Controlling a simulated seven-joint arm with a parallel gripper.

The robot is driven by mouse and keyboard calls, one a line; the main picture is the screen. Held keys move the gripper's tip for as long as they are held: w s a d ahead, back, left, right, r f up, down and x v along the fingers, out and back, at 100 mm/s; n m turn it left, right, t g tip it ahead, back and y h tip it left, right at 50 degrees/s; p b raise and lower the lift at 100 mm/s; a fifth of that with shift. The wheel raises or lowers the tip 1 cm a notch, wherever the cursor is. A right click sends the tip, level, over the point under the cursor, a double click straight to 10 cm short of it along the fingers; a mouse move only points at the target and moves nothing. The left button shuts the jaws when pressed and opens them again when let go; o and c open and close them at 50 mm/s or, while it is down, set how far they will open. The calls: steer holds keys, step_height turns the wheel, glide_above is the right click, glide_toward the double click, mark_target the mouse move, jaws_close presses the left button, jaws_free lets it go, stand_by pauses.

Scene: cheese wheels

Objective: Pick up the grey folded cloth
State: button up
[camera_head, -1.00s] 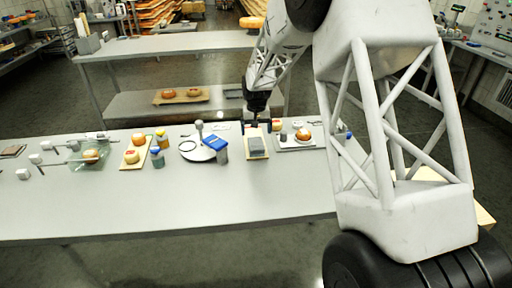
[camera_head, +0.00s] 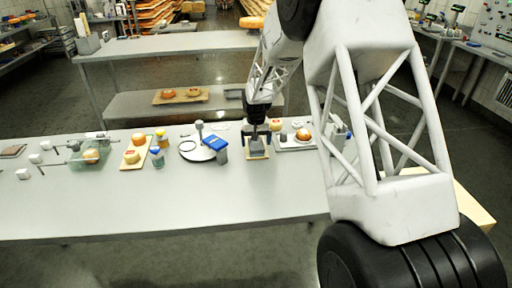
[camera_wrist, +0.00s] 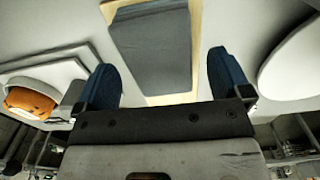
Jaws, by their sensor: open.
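The grey folded cloth (camera_wrist: 152,48) lies on a light wooden board (camera_wrist: 196,38) on the table. In the head view the cloth (camera_head: 257,152) is partly hidden by my gripper (camera_head: 256,136), which is above it. In the wrist view my gripper (camera_wrist: 165,85) is open, with one blue fingertip on each side of the cloth's near end. The space between the fingers holds nothing that I can see gripped.
A tray (camera_head: 284,144) with cheese stands just right of the board. A round white stand (camera_head: 190,153) and a blue-lidded container (camera_head: 215,145) are close on the left. The front of the table (camera_head: 170,205) is clear.

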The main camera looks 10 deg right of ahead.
steer(key=shift+f, duration=0.85)
steer(key=c, duration=1)
steer(key=shift+r, duration=0.1)
steer(key=shift+r, duration=0.65)
step_height(320, 180, up, 2)
steer(key=shift+r, duration=0.1)
steer(key=s, duration=0.5)
steer(key=s+r, duration=0.1)
steer(key=s, duration=0.4)
steer(key=s+d, duration=0.1)
steer(key=s, duration=0.5)
steer(key=shift+r, duration=0.2)
